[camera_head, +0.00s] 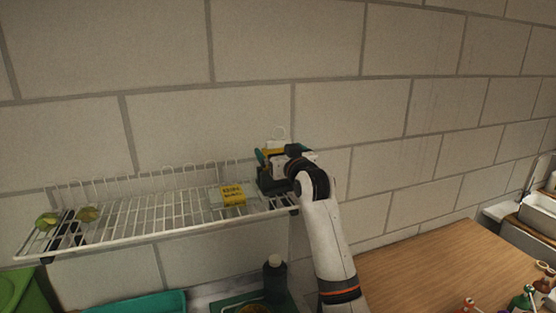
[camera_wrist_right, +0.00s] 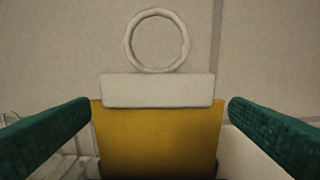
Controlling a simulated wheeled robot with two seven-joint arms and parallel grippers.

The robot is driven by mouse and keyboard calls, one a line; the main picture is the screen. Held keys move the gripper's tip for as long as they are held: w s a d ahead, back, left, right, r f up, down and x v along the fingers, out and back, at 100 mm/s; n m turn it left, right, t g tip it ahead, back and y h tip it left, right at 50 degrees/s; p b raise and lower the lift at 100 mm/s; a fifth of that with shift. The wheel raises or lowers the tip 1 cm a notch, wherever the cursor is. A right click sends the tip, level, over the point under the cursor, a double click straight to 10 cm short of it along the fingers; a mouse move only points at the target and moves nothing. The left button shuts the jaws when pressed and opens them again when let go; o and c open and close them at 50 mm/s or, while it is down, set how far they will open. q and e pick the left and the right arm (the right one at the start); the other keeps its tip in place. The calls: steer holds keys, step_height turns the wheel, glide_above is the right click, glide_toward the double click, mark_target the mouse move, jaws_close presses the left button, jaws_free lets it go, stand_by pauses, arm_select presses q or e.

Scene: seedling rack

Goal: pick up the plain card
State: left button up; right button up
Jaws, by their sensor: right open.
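A plain yellow card (camera_wrist_right: 155,140) shows in the right wrist view, with no print visible on it. A pale bar (camera_wrist_right: 158,90) with a ring above it (camera_wrist_right: 157,40) lies along its top edge. My right gripper (camera_wrist_right: 158,112) is open, one green finger to each side of the card, with a small gap at each side. In the head view my right gripper (camera_head: 280,158) is at the right end of the rack and hides most of this card (camera_head: 268,151). My left gripper is not in view.
A white wire rack (camera_head: 150,217) runs along the block wall. A yellow card with black print (camera_head: 233,194) is on its front, left of my right gripper. Two small green items sit at its left end. A dark bottle (camera_head: 275,280) stands below; a wooden counter (camera_head: 420,262) is at right.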

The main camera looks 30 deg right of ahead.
mark_target(279, 150)
steer(key=x, duration=0.2)
steer(key=shift+w+b, duration=0.35)
steer(key=shift+w, duration=0.4)
steer(key=shift+s, duration=0.1)
steer(key=c, duration=0.9)
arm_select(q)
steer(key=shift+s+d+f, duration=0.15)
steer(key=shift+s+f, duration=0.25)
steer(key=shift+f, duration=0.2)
